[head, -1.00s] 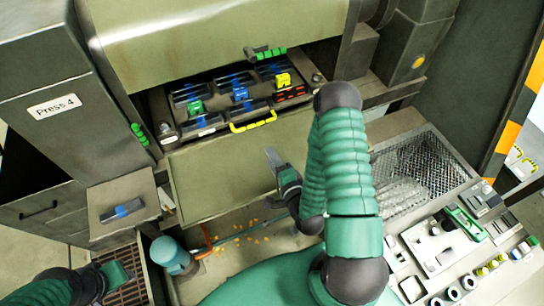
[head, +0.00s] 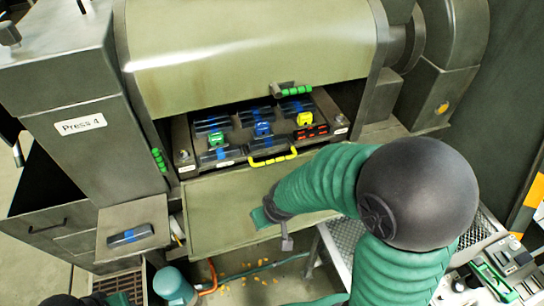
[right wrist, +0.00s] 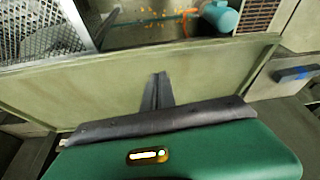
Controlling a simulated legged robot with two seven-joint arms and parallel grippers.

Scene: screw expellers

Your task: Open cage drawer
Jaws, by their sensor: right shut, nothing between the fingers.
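The cage drawer (head: 228,158) sits in the press opening under the raised hood, with a yellow handle (head: 272,158) across its front. Blue, green and yellow latch pieces lie on its dark compartments. My right gripper is in front of and below the handle, over the lowered front panel (head: 215,205), apart from the handle. In the right wrist view its fingers (right wrist: 157,92) are together and empty, over the same panel (right wrist: 215,75).
The hood (head: 245,50) has a green handle (head: 296,90) above the drawer. A side shelf with a dark block (head: 130,235) is at left. A blue cylinder (head: 172,284) stands below. A mesh tray (head: 340,240) and a bench of parts (head: 500,270) are at right.

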